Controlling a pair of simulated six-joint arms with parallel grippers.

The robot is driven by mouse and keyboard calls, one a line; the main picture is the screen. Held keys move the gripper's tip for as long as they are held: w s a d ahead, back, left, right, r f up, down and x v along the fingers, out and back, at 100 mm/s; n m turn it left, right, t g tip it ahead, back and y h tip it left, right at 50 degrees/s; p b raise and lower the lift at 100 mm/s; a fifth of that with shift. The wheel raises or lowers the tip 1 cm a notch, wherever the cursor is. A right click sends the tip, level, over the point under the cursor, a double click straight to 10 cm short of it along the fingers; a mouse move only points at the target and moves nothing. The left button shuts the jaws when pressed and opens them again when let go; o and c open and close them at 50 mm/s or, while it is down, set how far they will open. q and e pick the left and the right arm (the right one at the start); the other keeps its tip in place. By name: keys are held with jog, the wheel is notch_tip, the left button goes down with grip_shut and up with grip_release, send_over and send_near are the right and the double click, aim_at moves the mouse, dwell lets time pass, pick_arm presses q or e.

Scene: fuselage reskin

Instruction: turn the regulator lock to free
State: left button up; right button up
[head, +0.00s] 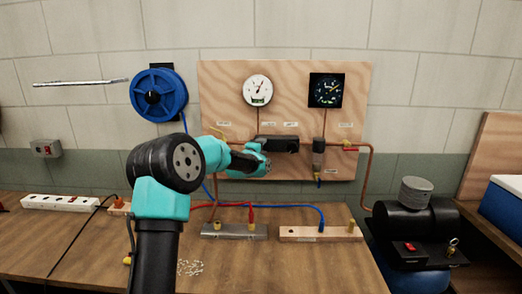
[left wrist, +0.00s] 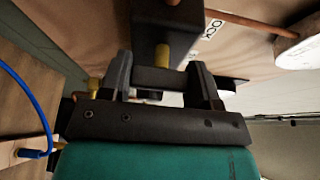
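The regulator (head: 280,143) is a dark box on the plywood panel, below the white round gauge. In the left wrist view its dark body (left wrist: 165,22) is above a short brass stem (left wrist: 162,55). A dark flat bar (left wrist: 165,80) lies under the stem and runs past the right finger. I cannot tell if this bar is the lock. My left gripper (head: 262,165) is just below the regulator. Its fingers (left wrist: 163,88) stand wide apart at either side of the stem. Contact is unclear. My right gripper is not in view.
The plywood panel (head: 219,85) also carries a white gauge (head: 257,90), a black dial (head: 326,90) and a filter bowl (head: 318,152). Copper pipe (head: 371,180) runs to a black compressor (head: 415,222). A metal manifold (head: 243,232) and a wooden block (head: 290,234) lie on the bench below.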

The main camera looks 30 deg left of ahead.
pick_arm(q)
jog(key=o, duration=0.4)
jog(key=shift+s, duration=0.15)
jog(key=s, duration=0.5)
jog(key=s+d, duration=0.1)
jog(key=s, duration=0.5)
jog(key=s+d, duration=0.1)
jog(key=s, duration=0.5)
